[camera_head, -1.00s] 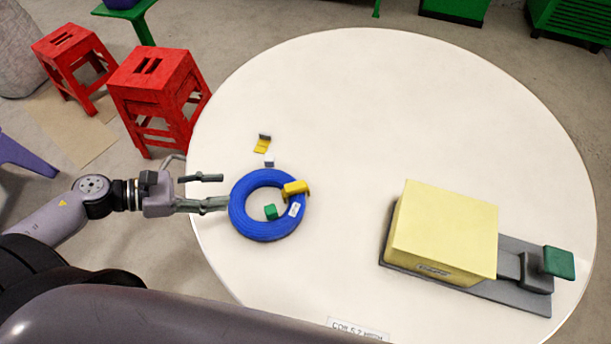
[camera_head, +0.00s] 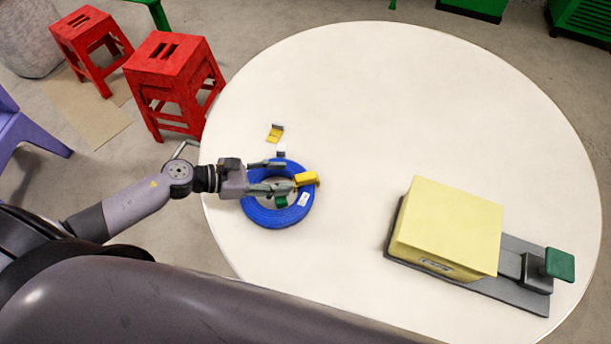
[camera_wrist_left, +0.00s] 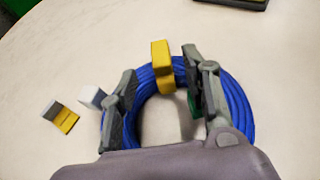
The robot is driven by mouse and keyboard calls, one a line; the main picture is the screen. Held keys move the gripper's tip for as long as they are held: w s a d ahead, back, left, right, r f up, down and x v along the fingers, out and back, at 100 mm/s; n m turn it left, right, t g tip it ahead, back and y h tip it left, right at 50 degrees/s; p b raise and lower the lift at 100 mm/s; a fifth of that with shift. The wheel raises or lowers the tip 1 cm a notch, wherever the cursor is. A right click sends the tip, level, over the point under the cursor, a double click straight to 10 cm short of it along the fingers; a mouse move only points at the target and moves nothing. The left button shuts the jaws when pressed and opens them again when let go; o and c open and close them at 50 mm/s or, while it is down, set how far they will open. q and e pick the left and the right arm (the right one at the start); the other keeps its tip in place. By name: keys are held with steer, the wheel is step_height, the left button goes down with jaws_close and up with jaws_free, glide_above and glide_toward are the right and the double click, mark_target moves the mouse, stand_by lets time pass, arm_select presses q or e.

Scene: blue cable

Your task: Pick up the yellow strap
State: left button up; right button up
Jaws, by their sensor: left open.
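A coil of blue cable (camera_head: 262,214) lies flat on the white round table. A yellow strap (camera_head: 307,179) wraps the coil's right side in the head view; in the wrist view the strap (camera_wrist_left: 161,62) crosses the coil's far side. My left gripper (camera_head: 288,176) is open above the coil. Its fingers point at the strap, one to each side in the wrist view (camera_wrist_left: 159,76); contact cannot be told. A green piece (camera_head: 281,201) at the coil is partly hidden by a finger. My right gripper is not in view.
A small yellow-and-grey piece (camera_head: 275,133) and a small white block (camera_head: 281,154) lie behind the coil. A yellow box (camera_head: 447,222) on a grey base with a green pad (camera_head: 560,264) stands at right. The table's back is clear. Red stools (camera_head: 172,75) stand at left.

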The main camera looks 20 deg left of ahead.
mark_target(305, 176)
arm_select(q)
steer(key=p+x, duration=0.1)
steer(key=x, duration=0.3)
steer(key=shift+r, duration=0.2)
steer(key=shift+w+d+f, duration=0.15)
steer(key=shift+d+f, duration=0.1)
steer(key=shift+a, duration=0.1)
steer(key=shift+c, duration=0.2)
steer(key=c, duration=0.8)
steer(key=shift+c, duration=0.2)
steer(key=shift+r, duration=0.15)
